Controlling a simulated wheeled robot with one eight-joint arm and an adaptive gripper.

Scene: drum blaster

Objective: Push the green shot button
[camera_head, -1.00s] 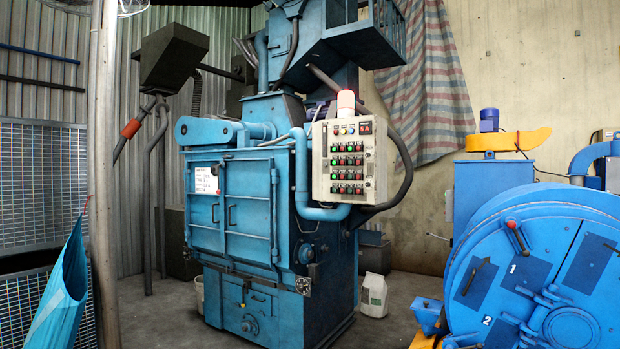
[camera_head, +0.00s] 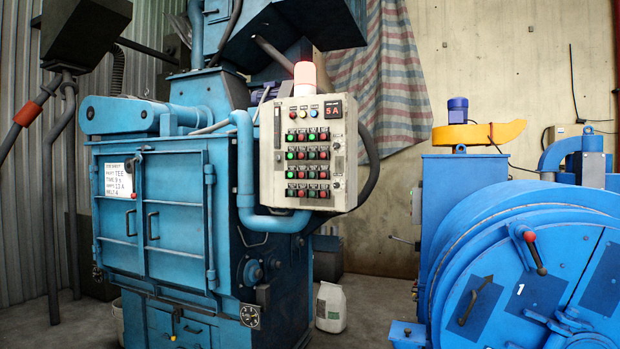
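A beige control panel (camera_head: 268,185) is on the right side of the large blue machine (camera_head: 228,285). It carries several rows of green and red buttons; one bright green button (camera_head: 291,155) is at the left of the second row. The labels are too small to read, so I cannot tell which green button is the shot button. A small display (camera_head: 333,110) at the panel's upper right reads "5 A". A lit red beacon (camera_head: 305,76) stands on top. My gripper is not in view.
A pale blue pipe (camera_head: 270,223) curves under the panel and a dark hose (camera_head: 371,165) bends behind it. A white container (camera_head: 331,307) stands on the floor to the right. A blue round-doored machine (camera_head: 500,240) fills the right side.

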